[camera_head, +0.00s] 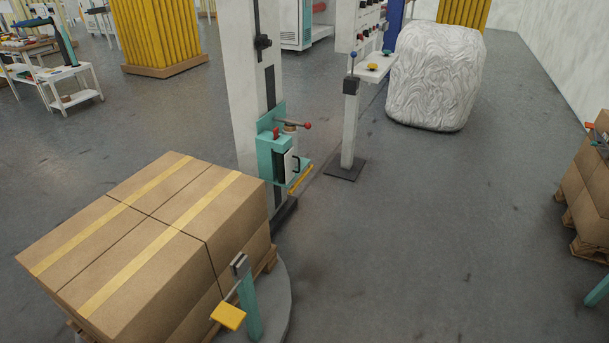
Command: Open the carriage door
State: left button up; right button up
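The carriage (267,150) is a small teal unit mounted on the tall light-grey column (236,80), near the middle of the head view. Its door (289,166) is a whitish panel with a dark handle (296,164) on the side facing right. The door looks closed against the teal housing, but it is too small to be sure. Red-tipped levers stick out above the door. A yellow bar (301,179) shows low beside the carriage. Neither of my grippers is in view.
Stacked cartons (150,235) on a pallet and round turntable stand at left front, beside the column. A teal post with a yellow pad (228,316) rises at the front. A control post (350,125) and wrapped load (435,75) stand behind. Floor (430,240) to the right is clear.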

aim_at(289, 158)
jog(key=i+l+u, duration=0.25)
jog(key=u, duration=0.2)
jog(key=i+l+u, duration=0.3)
jog(key=u, duration=0.2)
jog(key=i+l+u, duration=0.2)
jog(key=l+u, duration=0.25)
jog(key=i+l+u, duration=0.1)
jog(key=l+u, duration=0.35)
